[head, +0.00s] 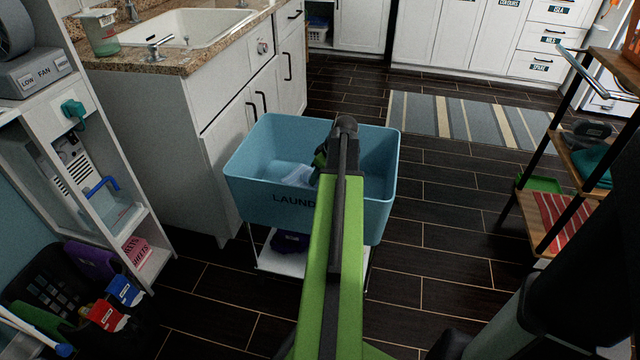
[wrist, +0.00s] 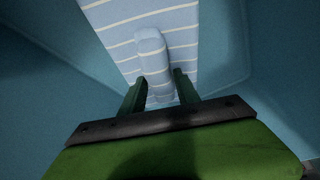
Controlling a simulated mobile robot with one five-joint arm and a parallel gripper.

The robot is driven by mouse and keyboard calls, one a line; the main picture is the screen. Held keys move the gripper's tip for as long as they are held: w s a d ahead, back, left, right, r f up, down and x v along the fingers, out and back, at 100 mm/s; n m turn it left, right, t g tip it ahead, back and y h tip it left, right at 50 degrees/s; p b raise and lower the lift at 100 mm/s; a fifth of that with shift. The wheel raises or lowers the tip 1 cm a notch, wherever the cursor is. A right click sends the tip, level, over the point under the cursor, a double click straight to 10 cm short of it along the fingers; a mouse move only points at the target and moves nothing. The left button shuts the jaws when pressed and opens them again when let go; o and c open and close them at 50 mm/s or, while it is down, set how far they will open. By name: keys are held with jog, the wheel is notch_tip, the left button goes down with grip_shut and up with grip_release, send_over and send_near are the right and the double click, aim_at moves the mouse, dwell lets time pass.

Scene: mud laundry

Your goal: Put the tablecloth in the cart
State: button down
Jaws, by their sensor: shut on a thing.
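The tablecloth, pale blue with white stripes, shows in the wrist view (wrist: 125,22), with a raised fold between my gripper's fingers. In the head view a pale part of the tablecloth (head: 297,172) shows inside the blue cart (head: 270,208), left of my gripper (head: 319,163). My gripper reaches down into the cart, and its green fingers in the wrist view (wrist: 160,88) are shut on the fold. The cart's blue walls (wrist: 50,100) surround it. My arm hides part of the cart's inside and its lettering.
A white counter with a sink (head: 195,25) stands behind the cart on the left. A shelf unit (head: 90,180) is at left, and a wood and metal rack (head: 545,210) at right. A striped rug (head: 475,118) lies beyond. Dark floor right of the cart is clear.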

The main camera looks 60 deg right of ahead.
notch_tip(320, 180, down, 2)
jog(key=shift+f+b, duration=0.1)
jog(key=shift+b, duration=0.3)
jog(key=shift+r, duration=0.3)
jog(key=shift+f, duration=0.2)
jog(key=c, duration=0.9)
grip_release()
